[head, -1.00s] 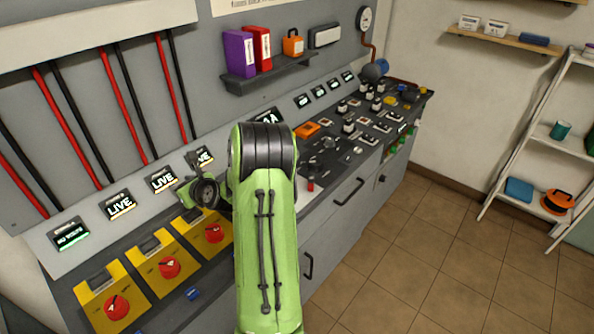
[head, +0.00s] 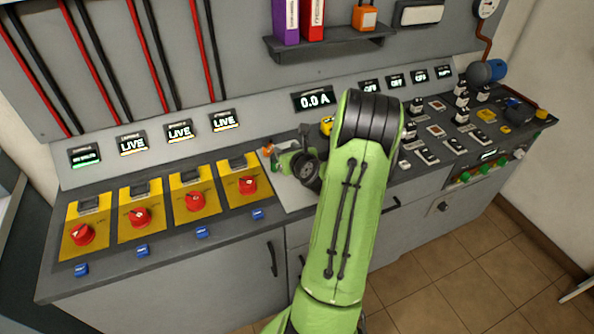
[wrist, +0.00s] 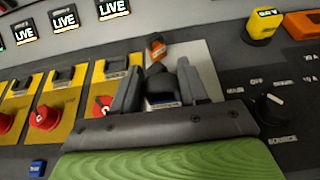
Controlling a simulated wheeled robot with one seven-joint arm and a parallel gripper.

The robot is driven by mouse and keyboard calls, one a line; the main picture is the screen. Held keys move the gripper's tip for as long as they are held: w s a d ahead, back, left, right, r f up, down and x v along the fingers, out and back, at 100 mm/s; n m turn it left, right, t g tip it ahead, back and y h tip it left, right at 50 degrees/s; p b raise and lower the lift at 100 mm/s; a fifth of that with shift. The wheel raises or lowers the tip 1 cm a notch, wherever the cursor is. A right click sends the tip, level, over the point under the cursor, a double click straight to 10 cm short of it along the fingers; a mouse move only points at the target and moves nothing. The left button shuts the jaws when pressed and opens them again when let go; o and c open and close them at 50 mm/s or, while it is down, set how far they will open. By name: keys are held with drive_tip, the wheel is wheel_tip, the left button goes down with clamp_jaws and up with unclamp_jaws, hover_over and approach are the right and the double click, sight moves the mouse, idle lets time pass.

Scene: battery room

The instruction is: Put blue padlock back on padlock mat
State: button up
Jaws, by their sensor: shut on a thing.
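The pale grey mat (wrist: 205,66) lies on the bench beneath and beyond the fingers. An orange padlock (wrist: 155,47) is just beyond the fingertips. In the head view my gripper (head: 280,157) is over or close to the pale mat (head: 292,196), partly hidden by my wrist. The orange padlock (head: 268,149) shows left of it. I cannot tell whether the held thing touches the mat.
Yellow isolator panels with red knobs (head: 195,201) stand left of the mat, with small blue pieces (head: 203,232) along the front. A dark control panel with a selector knob (wrist: 272,105) is on the right, with a yellow item (wrist: 262,27) behind. A shelf (head: 330,42) hangs above.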

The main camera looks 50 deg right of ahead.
wheel_tip(320, 180, down, 7)
drive_tip(key=shift+r+b, duration=0.1)
drive_tip(key=shift+b, duration=1)
drive_tip(key=shift+r, duration=0.15)
drive_tip(key=o, duration=1.1)
drive_tip(key=shift+f, duration=0.2)
drive_tip(key=shift+r, duration=0.15)
